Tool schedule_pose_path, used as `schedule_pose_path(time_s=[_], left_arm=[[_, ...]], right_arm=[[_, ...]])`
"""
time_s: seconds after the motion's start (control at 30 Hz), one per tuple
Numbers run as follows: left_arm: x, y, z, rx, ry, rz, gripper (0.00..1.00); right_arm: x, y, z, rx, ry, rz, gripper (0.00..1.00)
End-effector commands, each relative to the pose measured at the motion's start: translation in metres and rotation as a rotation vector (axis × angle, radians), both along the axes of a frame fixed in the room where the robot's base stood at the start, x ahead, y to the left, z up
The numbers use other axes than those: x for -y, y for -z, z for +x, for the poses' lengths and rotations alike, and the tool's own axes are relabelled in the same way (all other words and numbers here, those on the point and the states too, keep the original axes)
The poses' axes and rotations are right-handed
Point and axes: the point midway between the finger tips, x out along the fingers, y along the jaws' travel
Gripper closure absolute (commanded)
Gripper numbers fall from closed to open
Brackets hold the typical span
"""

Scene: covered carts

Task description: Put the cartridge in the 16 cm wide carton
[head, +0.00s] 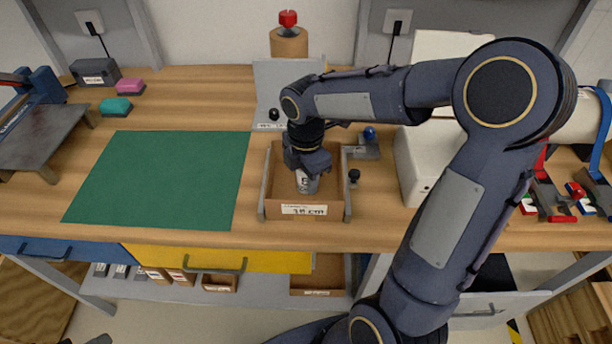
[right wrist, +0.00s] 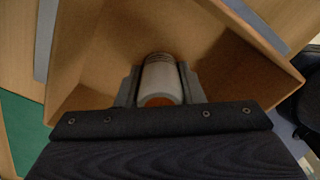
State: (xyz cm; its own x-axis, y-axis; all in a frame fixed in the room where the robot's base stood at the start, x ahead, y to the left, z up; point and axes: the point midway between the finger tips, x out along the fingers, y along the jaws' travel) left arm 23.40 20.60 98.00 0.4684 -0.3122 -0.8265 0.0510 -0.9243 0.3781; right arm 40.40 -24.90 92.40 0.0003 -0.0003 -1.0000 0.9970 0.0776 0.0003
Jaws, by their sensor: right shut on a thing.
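The carton (head: 275,210) is an open brown box on the workbench, with a label on its front that seems to read 16 cm. My right gripper (head: 307,172) points down into it and is shut on the cartridge (head: 306,184), a light grey cylinder with a dark mark. In the right wrist view the cartridge (right wrist: 161,80) sits between the two fingers, with orange at its near end, and the carton's walls (right wrist: 88,65) surround it. I cannot tell whether the cartridge touches the carton's floor. My left gripper is not in view.
A green mat (head: 160,180) lies left of the carton. A red-topped button (head: 288,20) stands behind. A small black knob (head: 353,176) and a blue-knobbed fixture (head: 369,135) are right of the carton. A white box (head: 415,165) stands further right.

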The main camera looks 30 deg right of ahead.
Motion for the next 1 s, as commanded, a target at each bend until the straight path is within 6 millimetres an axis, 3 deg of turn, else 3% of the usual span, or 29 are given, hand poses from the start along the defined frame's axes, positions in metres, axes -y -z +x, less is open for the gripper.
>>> schedule_pose_path(time_s=[0.23, 0.27, 0.4, 0.77, 0.87, 1.0], left_arm=[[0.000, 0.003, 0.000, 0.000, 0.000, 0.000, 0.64], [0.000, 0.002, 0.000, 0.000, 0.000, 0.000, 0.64], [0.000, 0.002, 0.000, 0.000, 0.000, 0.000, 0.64], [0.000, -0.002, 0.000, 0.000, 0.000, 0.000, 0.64], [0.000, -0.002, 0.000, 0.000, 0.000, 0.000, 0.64], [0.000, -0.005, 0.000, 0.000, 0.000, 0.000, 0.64]], right_arm=[[0.000, 0.004, 0.000, 0.000, 0.000, 0.000, 0.90], [0.000, 0.003, 0.000, 0.000, 0.000, 0.000, 0.63], [0.000, 0.003, 0.000, 0.000, 0.000, 0.000, 0.45], [0.000, -0.003, 0.000, 0.001, 0.000, 0.000, 0.44], [0.000, -0.014, 0.001, 0.003, 0.000, 0.000, 0.44], [0.000, -0.044, 0.001, 0.006, -0.001, 0.000, 0.44]])
